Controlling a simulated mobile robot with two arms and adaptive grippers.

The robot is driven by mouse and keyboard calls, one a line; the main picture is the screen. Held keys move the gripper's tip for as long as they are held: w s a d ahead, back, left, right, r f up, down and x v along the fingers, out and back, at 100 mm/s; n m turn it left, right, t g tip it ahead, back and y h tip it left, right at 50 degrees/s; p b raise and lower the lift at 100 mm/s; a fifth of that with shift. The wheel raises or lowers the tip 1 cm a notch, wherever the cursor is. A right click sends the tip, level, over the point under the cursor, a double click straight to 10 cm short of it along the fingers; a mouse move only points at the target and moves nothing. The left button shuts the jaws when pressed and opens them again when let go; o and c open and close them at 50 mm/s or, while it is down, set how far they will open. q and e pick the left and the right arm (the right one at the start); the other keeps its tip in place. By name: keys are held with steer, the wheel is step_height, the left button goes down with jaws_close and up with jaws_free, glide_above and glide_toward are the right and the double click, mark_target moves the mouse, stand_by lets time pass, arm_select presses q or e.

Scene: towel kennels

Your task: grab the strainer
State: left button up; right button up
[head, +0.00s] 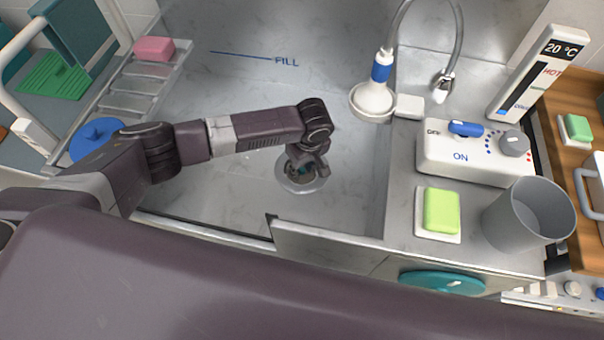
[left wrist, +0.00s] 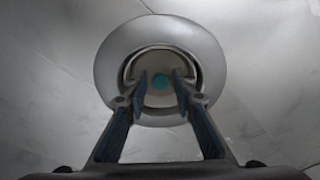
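The drain (head: 300,186) is a round metal ring in the sink floor. In the left wrist view the drain ring (left wrist: 215,55) surrounds a pale inner disc with a small teal spot at its centre, which looks like the strainer (left wrist: 160,83). My left gripper (head: 306,168) points down over the drain and hides part of it. In the left wrist view its two fingers (left wrist: 162,84) are apart, one on each side of the teal spot, with a clear gap between them. I cannot tell whether they touch the strainer. My right gripper is not in view.
The sink floor (head: 235,110) around the drain is bare. A shower head (head: 372,101) and a control box (head: 475,150) are at the right. A green soap (head: 441,210) and a grey cup (head: 528,212) stand on the right ledge. A rack with pink soap (head: 154,48) is at the left.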

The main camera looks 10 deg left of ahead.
arm_select(q)
steer(key=shift+f, duration=0.45)
steer(key=shift+c, duration=0.3)
jaws_close()
steer(key=shift+r, duration=0.15)
